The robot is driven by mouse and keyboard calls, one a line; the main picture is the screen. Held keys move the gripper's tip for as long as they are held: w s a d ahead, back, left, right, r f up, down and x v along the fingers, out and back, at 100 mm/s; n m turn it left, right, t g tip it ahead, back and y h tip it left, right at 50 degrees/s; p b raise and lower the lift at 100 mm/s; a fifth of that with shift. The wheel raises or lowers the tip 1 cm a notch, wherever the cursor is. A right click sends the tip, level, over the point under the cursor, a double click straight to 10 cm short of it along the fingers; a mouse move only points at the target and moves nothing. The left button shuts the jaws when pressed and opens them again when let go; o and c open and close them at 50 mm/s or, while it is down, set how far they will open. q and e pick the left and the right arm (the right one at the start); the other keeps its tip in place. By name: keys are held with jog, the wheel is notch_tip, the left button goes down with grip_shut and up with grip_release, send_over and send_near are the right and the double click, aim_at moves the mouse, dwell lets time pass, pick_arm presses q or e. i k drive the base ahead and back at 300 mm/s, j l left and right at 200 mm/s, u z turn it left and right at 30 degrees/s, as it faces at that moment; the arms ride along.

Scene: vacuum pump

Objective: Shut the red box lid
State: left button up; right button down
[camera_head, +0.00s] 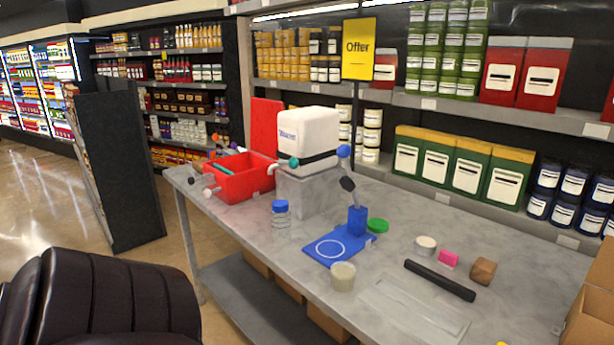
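The red box (247,184) stands at the far left end of the grey table. Its lid (265,126) is a red panel standing upright at the box's back edge, so the box is open. The white vacuum pump (306,136) hides part of the lid's right side. Inside the box I see a teal-green item (224,169) and a dark interior; other contents are hard to make out. Small knobs and balls show around the box's left side. Neither of my grippers shows in this view.
The pump sits on a grey block (308,196) close to the box. A blue-capped jar (280,213), a blue stand (340,246), a cream jar (343,276) and a black bar (440,281) are on the table (300,262). A dark leather seat (95,300) fills the lower left.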

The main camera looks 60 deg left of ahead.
aim_at(264, 138)
jog(key=u, duration=2.35)
jog(key=i+j, duration=0.55)
jog(key=j, duration=0.3)
jog(key=i+j, duration=0.6)
jog(key=j, duration=0.25)
jog(key=i+j, duration=0.3)
jog(key=i+j+z, duration=0.1)
jog(key=i+j, duration=0.15)
jog(key=j, duration=0.3)
